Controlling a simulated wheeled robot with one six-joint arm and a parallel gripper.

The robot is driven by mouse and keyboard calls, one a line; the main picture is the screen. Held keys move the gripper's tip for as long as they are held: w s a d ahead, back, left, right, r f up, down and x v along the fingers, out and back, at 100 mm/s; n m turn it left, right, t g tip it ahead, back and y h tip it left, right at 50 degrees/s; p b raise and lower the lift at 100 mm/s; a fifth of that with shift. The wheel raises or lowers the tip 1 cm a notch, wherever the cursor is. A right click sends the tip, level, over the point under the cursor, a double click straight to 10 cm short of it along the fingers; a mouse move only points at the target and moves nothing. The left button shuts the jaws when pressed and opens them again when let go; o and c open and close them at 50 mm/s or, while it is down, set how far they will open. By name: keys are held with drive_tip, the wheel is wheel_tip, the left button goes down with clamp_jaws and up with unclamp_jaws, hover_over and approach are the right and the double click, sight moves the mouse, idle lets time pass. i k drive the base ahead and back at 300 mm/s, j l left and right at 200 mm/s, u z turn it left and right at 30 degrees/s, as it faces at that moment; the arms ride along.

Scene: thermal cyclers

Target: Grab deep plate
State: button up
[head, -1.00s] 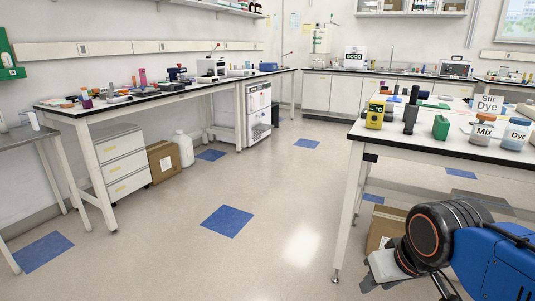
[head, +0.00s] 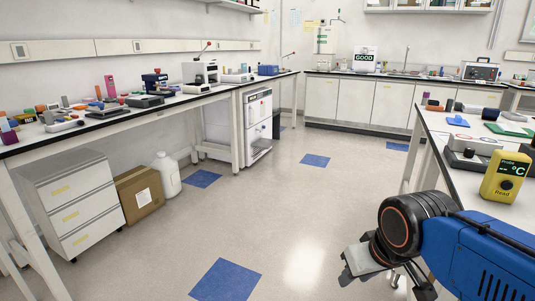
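I cannot pick out a deep plate for certain among the small items on the benches. My gripper (head: 358,264) is at the lower right in the head view, a grey end below my arm. It hangs over open floor, apart from both benches. Its fingers are too small and turned away to show whether they are open or shut. I see nothing clearly held in it.
A left bench (head: 120,119) carries many small items and devices. A right bench (head: 447,178) holds a yellow probe reader (head: 505,178) and a green mat (head: 510,130). A cardboard box (head: 140,193) and white jug (head: 166,175) stand on the floor. The middle floor is clear.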

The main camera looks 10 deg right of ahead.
sight(476, 108)
drive_tip(key=i+j+z, duration=0.15)
drive_tip(key=i+z, duration=0.2)
drive_tip(key=i, duration=0.25)
drive_tip(key=i+j+z, duration=0.4)
drive_tip(key=i, duration=0.2)
drive_tip(key=i+j+z, duration=0.35)
drive_tip(key=i, duration=0.25)
drive_tip(key=i+j+z, duration=0.45)
drive_tip(key=j+z, duration=0.15)
drive_tip(key=i+j+z, duration=0.15)
drive_tip(key=j+z, duration=0.2)
drive_tip(key=i+j+z, duration=0.1)
drive_tip(key=j+z, duration=0.2)
drive_tip(key=i+j+z, duration=0.1)
drive_tip(key=j+z, duration=0.2)
drive_tip(key=j, duration=0.2)
drive_tip(key=i+j+z, duration=0.1)
drive_tip(key=j, duration=0.2)
drive_tip(key=j+z, duration=0.1)
drive_tip(key=j, duration=0.2)
drive_tip(key=i, duration=0.05)
